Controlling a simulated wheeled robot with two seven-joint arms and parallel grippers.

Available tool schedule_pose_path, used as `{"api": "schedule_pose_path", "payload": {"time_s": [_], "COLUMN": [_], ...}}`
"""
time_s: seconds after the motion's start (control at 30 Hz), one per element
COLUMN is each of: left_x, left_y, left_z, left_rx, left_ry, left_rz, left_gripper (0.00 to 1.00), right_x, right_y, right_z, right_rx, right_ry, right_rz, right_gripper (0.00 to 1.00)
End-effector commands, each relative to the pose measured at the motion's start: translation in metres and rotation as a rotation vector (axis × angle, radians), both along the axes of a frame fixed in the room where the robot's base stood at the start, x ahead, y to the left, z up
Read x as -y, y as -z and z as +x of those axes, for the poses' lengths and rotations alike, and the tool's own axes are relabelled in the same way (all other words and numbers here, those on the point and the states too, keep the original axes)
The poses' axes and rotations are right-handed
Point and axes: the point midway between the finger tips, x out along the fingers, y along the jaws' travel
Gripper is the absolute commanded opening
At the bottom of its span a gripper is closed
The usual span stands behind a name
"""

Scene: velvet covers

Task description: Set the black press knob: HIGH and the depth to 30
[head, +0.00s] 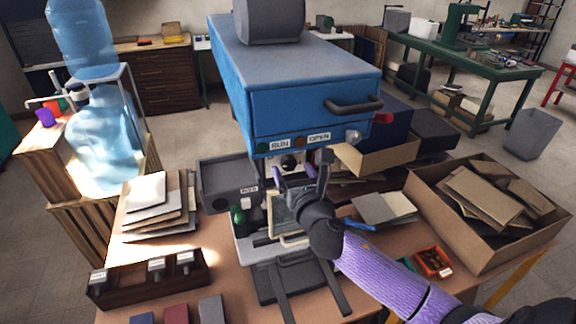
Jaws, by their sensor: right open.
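The blue press (290,95) stands on the work table, with RUN and OPEN labels on its front edge. A black knob (289,162) shows on a pale panel below those labels; its setting is too small to read. My right gripper (303,173) is open in front of the press, close to the knob, with its fingers pointing up toward the panel. I cannot tell whether it touches anything. It and its arm hide part of the press's lower front. I cannot make out a depth scale or its value. My left gripper is out of view.
A dark wooden rack (150,284) with labelled tools lies at the front left. A stack of boards (158,206) sits behind it. A large cardboard box (486,219) of scraps and a small orange tray (433,262) lie on the right. A grey bin-like box (228,182) adjoins the press.

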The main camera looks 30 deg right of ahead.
Motion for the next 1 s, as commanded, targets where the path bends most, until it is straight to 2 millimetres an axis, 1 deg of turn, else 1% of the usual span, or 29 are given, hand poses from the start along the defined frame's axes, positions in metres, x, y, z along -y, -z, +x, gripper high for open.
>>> {"api": "schedule_pose_path", "payload": {"time_s": [0.03,0.13,0.4,0.43,0.47,0.5,0.57,0.6,0.77,0.8,0.83,1.0], "left_x": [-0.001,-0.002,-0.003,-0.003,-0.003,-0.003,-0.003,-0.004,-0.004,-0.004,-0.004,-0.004], "left_y": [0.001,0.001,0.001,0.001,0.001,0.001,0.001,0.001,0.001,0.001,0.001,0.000], "left_z": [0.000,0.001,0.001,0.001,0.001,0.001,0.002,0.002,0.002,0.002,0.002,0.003], "left_rx": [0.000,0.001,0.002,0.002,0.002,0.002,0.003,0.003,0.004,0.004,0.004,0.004], "left_ry": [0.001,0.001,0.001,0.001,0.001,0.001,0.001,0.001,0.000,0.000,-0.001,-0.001], "left_rz": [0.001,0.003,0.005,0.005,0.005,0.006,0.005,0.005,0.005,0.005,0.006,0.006], "left_gripper": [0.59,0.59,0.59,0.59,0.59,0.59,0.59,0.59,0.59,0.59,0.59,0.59], "right_x": [0.002,0.003,0.004,0.004,0.004,0.004,0.004,0.004,0.004,0.004,0.004,0.004], "right_y": [0.000,0.001,0.001,0.001,0.001,0.001,0.001,0.001,0.001,0.001,0.001,0.001], "right_z": [0.007,0.014,0.017,0.017,0.017,0.017,0.017,0.017,0.017,0.017,0.017,0.016], "right_rx": [0.001,0.000,-0.001,-0.001,-0.001,-0.001,-0.001,-0.001,-0.001,-0.001,-0.002,-0.001], "right_ry": [0.000,0.000,-0.002,-0.002,-0.001,-0.001,-0.001,-0.001,-0.001,-0.001,-0.001,-0.001], "right_rz": [0.002,0.002,0.003,0.003,0.003,0.003,0.003,0.003,0.003,0.003,0.004,0.009], "right_gripper": [0.85,0.85,0.85,0.80,0.74,0.66,0.53,0.44,0.11,0.02,0.00,0.00]}}
